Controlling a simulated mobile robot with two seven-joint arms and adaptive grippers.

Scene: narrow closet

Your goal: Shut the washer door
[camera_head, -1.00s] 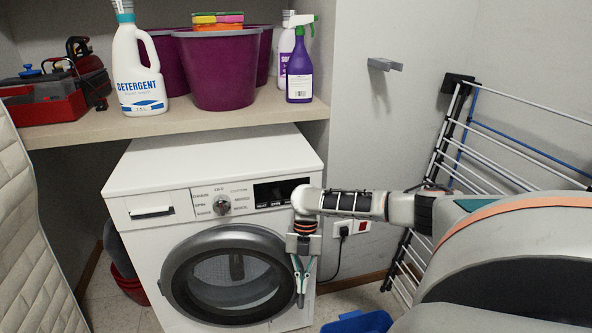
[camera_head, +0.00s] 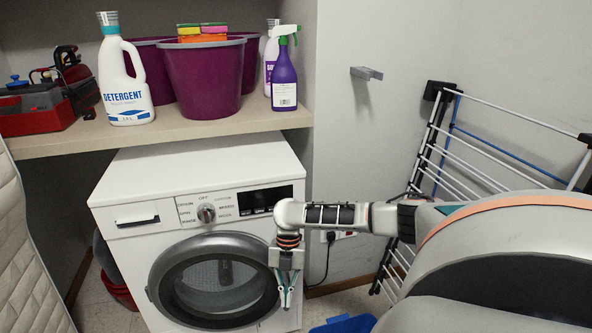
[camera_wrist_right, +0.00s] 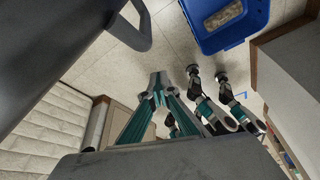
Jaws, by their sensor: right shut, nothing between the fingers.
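The white washer (camera_head: 165,175) stands under the shelf. Its round door (camera_head: 212,322), a grey ring around dark glass, is at the washer's front. I cannot tell from this angle whether it is fully shut or a little ajar. My right gripper (camera_head: 286,304) points down just beside the door's right edge, with its fingers together and empty. I cannot tell whether it touches the rim. In the right wrist view the shut fingertips (camera_wrist_right: 158,84) are over the floor, and a dark curved part is at upper left. My left gripper is not identifiable in these views.
A shelf (camera_head: 180,130) above the washer holds a detergent bottle (camera_head: 128,88), purple buckets (camera_head: 205,80), a spray bottle (camera_head: 284,80) and a red toolbox (camera_head: 35,118). A drying rack (camera_head: 440,150) leans at right. A blue bin (camera_head: 345,325) is on the floor. A quilted panel (camera_head: 30,250) borders the left.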

